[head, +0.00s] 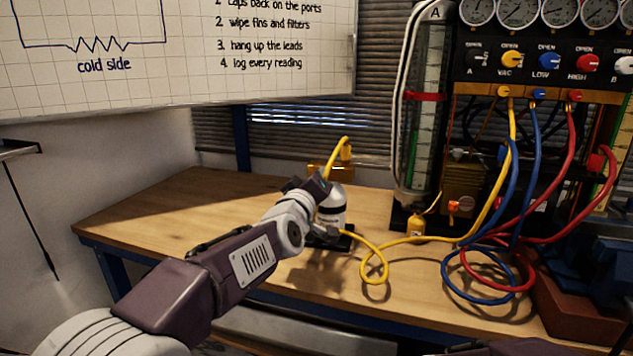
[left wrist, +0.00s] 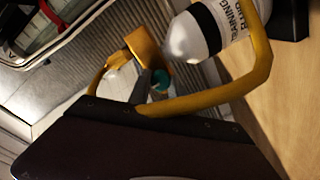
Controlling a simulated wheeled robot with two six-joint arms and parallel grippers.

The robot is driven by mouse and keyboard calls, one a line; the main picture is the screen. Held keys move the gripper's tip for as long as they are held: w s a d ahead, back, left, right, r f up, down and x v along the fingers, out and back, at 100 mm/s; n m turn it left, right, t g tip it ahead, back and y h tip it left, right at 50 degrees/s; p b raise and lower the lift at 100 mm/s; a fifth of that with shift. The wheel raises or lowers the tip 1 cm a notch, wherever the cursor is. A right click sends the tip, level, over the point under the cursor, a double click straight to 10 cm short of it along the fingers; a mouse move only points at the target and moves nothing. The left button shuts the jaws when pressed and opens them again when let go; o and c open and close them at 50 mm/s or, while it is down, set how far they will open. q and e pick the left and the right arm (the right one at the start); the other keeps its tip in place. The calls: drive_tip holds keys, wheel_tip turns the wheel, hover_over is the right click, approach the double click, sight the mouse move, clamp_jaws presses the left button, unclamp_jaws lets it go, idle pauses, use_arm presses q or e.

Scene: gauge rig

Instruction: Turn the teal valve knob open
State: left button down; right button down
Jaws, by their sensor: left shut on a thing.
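The teal valve knob (left wrist: 160,80) is a small piece of teal beside a dark finger in the left wrist view, mostly covered. In the head view it is hidden behind my left arm. My left gripper (left wrist: 148,84) is shut on the knob; its dark housing covers the lower part of the wrist view. In the head view my left gripper (head: 318,186) is in front of the white and black cylinder (head: 334,206), which also shows in the wrist view (left wrist: 208,30). A yellow hose (left wrist: 258,60) curves close beside the gripper.
Yellow, blue and red hoses (head: 514,240) run from the gauge panel (head: 540,60) and loop over the wooden bench (head: 190,205). A tall glass tube (head: 428,110) stands right of the cylinder. The bench's left part is clear.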

idle(0.3)
use_arm(q)
drive_tip(key=c, duration=1.2)
unclamp_jaws()
drive_tip(key=shift+o, duration=0.2)
drive_tip(key=v, duration=0.9)
drive_tip(key=shift+p, duration=0.3)
